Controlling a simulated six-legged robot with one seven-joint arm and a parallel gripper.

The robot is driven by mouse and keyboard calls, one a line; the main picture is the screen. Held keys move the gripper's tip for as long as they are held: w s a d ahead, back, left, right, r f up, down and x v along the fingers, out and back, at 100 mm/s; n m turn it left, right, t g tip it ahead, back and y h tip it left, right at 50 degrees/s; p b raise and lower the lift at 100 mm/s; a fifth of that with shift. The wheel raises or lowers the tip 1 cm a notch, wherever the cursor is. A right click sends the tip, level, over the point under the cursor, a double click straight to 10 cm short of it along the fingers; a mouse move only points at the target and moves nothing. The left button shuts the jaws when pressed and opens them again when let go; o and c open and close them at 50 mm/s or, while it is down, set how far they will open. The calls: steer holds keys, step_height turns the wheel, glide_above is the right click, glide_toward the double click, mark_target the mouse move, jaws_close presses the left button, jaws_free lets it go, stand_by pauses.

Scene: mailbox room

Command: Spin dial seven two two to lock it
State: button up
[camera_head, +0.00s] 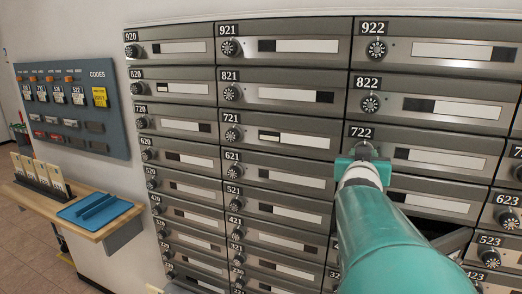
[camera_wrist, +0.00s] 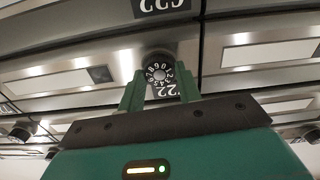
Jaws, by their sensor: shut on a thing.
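The 722 dial (camera_head: 365,149) is on the front of mailbox 722 (camera_head: 461,204), mostly hidden behind my gripper (camera_head: 361,162) in the head view. In the wrist view the dial (camera_wrist: 159,69) is a round black knob with white numbers around a grey centre. My gripper (camera_wrist: 161,80) has one green finger on each side of the dial and is shut on it. The label under the dial in the wrist view is partly covered by my gripper.
Dials 822 (camera_head: 370,104) and 721 (camera_head: 233,135) stand close by on neighbouring mailboxes. A mailbox door (camera_head: 455,241) below 722 appears to stick out. At left are a blue codes board (camera_head: 75,108) and a wooden shelf (camera_head: 95,228) holding a blue tray (camera_head: 95,210).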

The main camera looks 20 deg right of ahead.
stand_by(0.4)
steer(key=o, duration=1)
